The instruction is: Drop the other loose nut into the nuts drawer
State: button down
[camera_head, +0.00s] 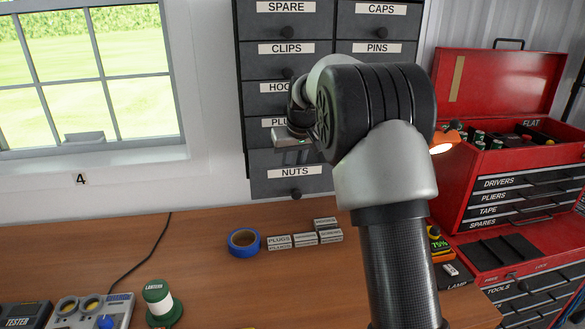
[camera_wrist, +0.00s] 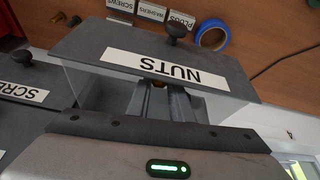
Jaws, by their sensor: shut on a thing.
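The nuts drawer (camera_head: 291,186) is the lowest labelled drawer of the dark cabinet in the head view and stands pulled out. Its front, labelled NUTS, shows upside down in the wrist view (camera_wrist: 100,45). My gripper (camera_wrist: 160,90) points down into the open drawer, just behind that front. Its fingers are shut on a small brass-coloured nut (camera_wrist: 158,85), only a bit of which shows between the tips. The drawer floor and anything lying on it are mostly hidden by the fingers and the front panel.
Closed drawers such as CLIPS (camera_head: 280,50) and PINS (camera_head: 375,50) are above. On the bench are blue tape (camera_head: 243,243), small labelled boxes (camera_head: 305,240), a lantern (camera_head: 162,303) and testers. A red toolbox (camera_head: 500,150) stands open at right. The bench middle is mostly clear.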

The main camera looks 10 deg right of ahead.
jog(key=shift+f, duration=0.4)
jog(key=c, duration=1.6)
grip_release()
